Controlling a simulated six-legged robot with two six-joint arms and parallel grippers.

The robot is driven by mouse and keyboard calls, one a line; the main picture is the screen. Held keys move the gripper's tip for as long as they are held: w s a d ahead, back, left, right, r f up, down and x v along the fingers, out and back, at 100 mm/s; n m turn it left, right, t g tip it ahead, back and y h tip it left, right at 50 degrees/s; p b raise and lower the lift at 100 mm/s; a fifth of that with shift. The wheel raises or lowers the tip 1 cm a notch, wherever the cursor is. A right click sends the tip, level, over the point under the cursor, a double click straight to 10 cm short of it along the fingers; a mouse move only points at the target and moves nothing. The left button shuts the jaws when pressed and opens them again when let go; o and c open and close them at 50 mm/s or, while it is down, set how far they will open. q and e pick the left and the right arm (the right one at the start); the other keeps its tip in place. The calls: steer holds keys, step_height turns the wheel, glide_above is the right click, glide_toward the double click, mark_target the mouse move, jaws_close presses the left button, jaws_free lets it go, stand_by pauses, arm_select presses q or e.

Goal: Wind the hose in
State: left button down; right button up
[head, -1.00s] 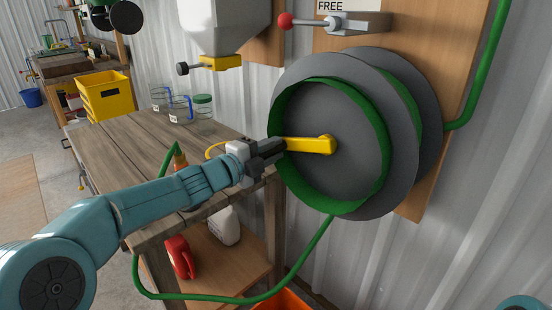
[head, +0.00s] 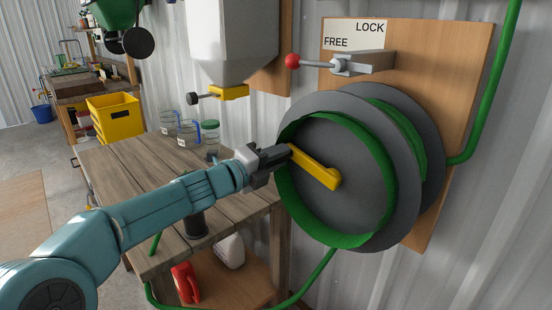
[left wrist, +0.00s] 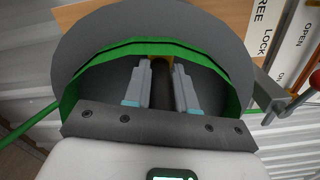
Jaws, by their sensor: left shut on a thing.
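The grey hose reel (head: 402,205) is mounted on a wooden wall board, with green hose (head: 378,235) wound on it. Its yellow crank (head: 318,172) points up and left from the hub. My left gripper (head: 286,153) is shut at the crank's outer end; the grip itself is hidden by the fingers. In the left wrist view, the fingers (left wrist: 160,72) stand before the reel face, with a bit of yellow between them. A length of green hose (head: 318,278) hangs below the reel and runs left under the bench. My right gripper is out of view.
A red-knobbed lever (head: 293,61) above the reel points left, by the word FREE. A wooden bench (head: 130,165) with jars stands left of the reel. A white hopper (head: 233,40) hangs above. A red jug (head: 186,283) and a white bottle (head: 231,251) sit below.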

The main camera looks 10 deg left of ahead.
arm_select(q)
steer(key=shift+r, duration=0.1)
steer(key=c, duration=0.9)
jaws_free()
steer(key=shift+s+d, duration=0.1)
steer(key=shift+s+a, duration=0.15)
steer(key=shift+a, duration=0.1)
steer(key=v, duration=1.5)
steer(key=shift+s+a+b, duration=0.2)
steer(key=shift+s+b, duration=0.1)
steer(key=shift+s, duration=0.05)
